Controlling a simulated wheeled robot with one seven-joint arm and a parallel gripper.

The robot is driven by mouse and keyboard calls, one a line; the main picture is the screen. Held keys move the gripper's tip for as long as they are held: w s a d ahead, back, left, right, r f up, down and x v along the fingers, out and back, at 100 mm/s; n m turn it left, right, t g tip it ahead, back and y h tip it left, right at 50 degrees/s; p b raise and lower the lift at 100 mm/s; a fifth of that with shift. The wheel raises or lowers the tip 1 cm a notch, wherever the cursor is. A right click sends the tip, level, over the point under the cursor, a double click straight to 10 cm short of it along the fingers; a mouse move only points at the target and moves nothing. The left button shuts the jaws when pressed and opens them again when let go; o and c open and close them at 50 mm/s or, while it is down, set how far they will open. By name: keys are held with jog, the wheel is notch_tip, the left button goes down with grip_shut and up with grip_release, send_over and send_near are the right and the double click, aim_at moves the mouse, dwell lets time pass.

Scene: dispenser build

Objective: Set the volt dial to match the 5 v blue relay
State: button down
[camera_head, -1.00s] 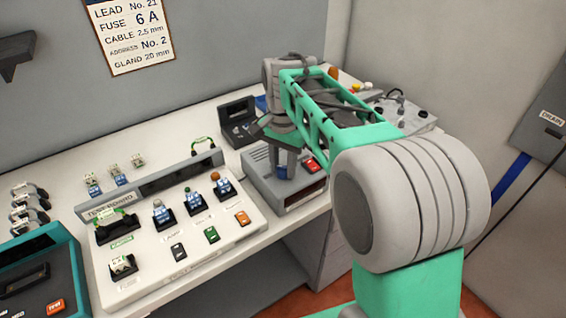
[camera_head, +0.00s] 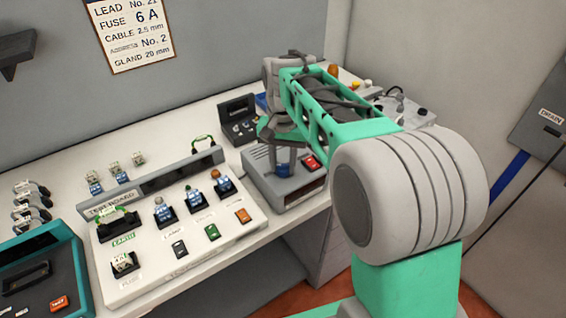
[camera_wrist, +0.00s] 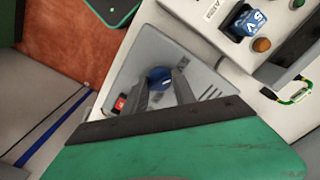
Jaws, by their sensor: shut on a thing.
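The volt dial is a round blue knob (camera_wrist: 160,77) with a pale mark, on top of a grey sloped box (camera_head: 258,160). My gripper (camera_wrist: 162,86) is shut on the knob, with one finger on each side in the wrist view. In the head view my gripper (camera_head: 285,150) points down onto this box, and the fingers partly hide the knob. A blue relay (camera_wrist: 246,22) marked 5 V sits in a black socket in the wrist view. It appears to be the rightmost blue relay (camera_head: 226,186) on the test board in the head view. The dial's scale cannot be read.
The white test board (camera_head: 150,265) stands left of the grey box. A red switch (camera_head: 311,163) is right of the dial. A dark open case (camera_head: 238,110) stands behind. A teal tester (camera_head: 70,255) is at the left. Loose relays (camera_head: 115,170) lie behind the board.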

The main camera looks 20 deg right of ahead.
aim_at(283, 165)
jog(key=c, duration=1)
grip_release()
jog(key=shift+c, duration=0.2)
notch_tip(283, 165, up, 8)
jog(key=shift+f, duration=0.1)
jog(key=s+f+n+t, duration=0.3)
jog(key=s+f+n, duration=0.2)
jog(key=s+f, duration=0.5)
jog(key=s, duration=0.4)
jog(key=shift+s+a+f, duration=0.2)
jog(key=shift+a+f, duration=0.05)
